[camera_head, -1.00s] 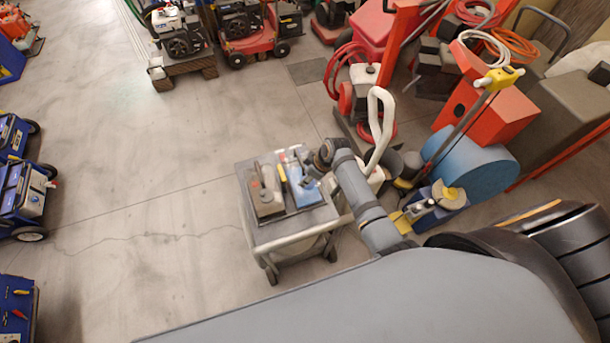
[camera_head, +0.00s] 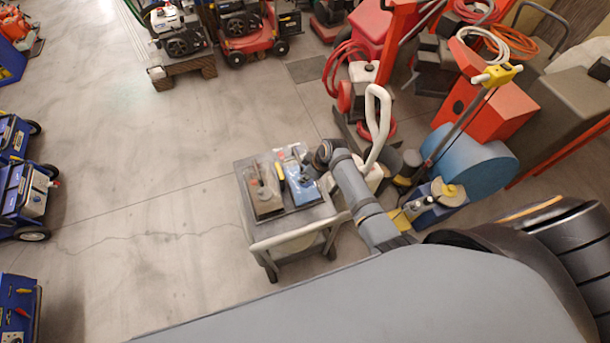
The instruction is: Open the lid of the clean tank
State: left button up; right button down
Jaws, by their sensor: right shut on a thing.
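A small grey cart (camera_head: 290,228) stands in the middle of the floor with two tanks side by side on top. The left tank (camera_head: 263,198) is brownish-grey with a round knob. The right tank (camera_head: 301,192) is blue with a pale part at its far end; I take it for the clean tank. My right gripper (camera_head: 311,178) is at the right side of the blue tank, shut on what looks like its lid. The wrist hides the exact grip, and I cannot tell how far the lid is raised. My left gripper is not in view.
A white curved handle (camera_head: 376,125) rises just behind my right arm. A blue drum (camera_head: 475,160) and red machines (camera_head: 485,105) crowd the right. Mowers (camera_head: 240,25) stand at the back and blue machines (camera_head: 25,190) at the left. The floor left of the cart is clear.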

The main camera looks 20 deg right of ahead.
jog(key=shift+d+y+b, duration=0.75)
jog(key=shift+y+b, duration=0.35)
jog(key=d+f+m+t+y+b, duration=0.2)
jog(key=y+b, duration=0.7)
jog(key=b, duration=1)
jog(key=d+f+m+t+y+b, duration=0.2)
jog(key=d+y+b, duration=0.4)
jog(key=b, duration=1.2)
jog(key=shift+w+m+t+y+b, duration=0.15)
jog(key=shift+m+t+y+b, duration=0.3)
jog(key=shift+m+y, duration=1.05)
jog(key=shift+n+y, duration=0.4)
jog(key=c, duration=1.3)
grip_release()
jog(key=shift+r, duration=0.1)
jog(key=shift+o, duration=0.2)
